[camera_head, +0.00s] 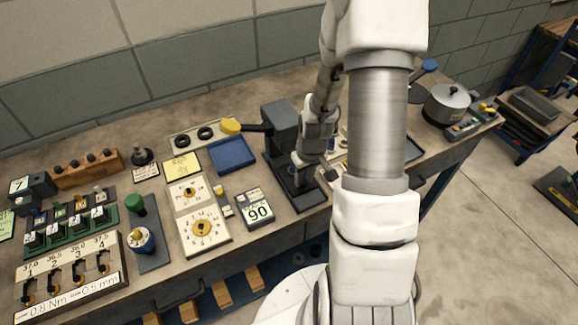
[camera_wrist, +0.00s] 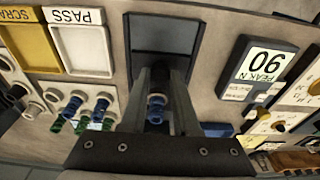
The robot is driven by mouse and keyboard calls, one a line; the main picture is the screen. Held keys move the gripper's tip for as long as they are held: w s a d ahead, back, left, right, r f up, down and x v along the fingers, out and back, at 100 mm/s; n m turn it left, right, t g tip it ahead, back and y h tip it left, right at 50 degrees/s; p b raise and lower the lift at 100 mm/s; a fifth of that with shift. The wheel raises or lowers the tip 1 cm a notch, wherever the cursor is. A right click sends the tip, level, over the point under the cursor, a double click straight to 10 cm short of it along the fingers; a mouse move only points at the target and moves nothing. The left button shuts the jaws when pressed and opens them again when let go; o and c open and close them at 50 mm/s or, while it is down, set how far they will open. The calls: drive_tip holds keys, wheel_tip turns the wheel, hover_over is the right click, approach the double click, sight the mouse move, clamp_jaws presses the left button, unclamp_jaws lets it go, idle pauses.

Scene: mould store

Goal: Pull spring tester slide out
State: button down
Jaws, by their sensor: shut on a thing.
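The spring tester (camera_head: 283,125) is a dark upright stand with a yellow-knobbed lever (camera_head: 230,126), on a black base (camera_head: 311,199) near the bench's front edge. The exact grip is hard to see. A small blue-ringed piece (camera_wrist: 156,105) shows between the fingers; I cannot tell whether it is touched.
A display reading 90 (camera_head: 257,209) and a dial panel (camera_head: 203,228) stand left of the tester. The wrist view shows PASS (camera_wrist: 82,47) and SCRAP (camera_wrist: 27,48) trays and several blue and green ringed pieces (camera_wrist: 76,103) nearby. A lidded pot (camera_head: 447,103) stands farther right.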

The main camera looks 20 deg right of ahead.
drive_tip(key=shift+s, duration=2)
drive_tip(key=shift+s+d, duration=0.1)
drive_tip(key=shift+s, duration=0.05)
drive_tip(key=shift+s+b, duration=0.3)
drive_tip(key=shift+s, duration=0.9)
unclamp_jaws()
drive_tip(key=shift+s, duration=0.1)
drive_tip(key=shift+r, duration=0.1)
wheel_tip(320, 180, up, 7)
drive_tip(key=p, duration=0.5)
drive_tip(key=shift+p, duration=0.35)
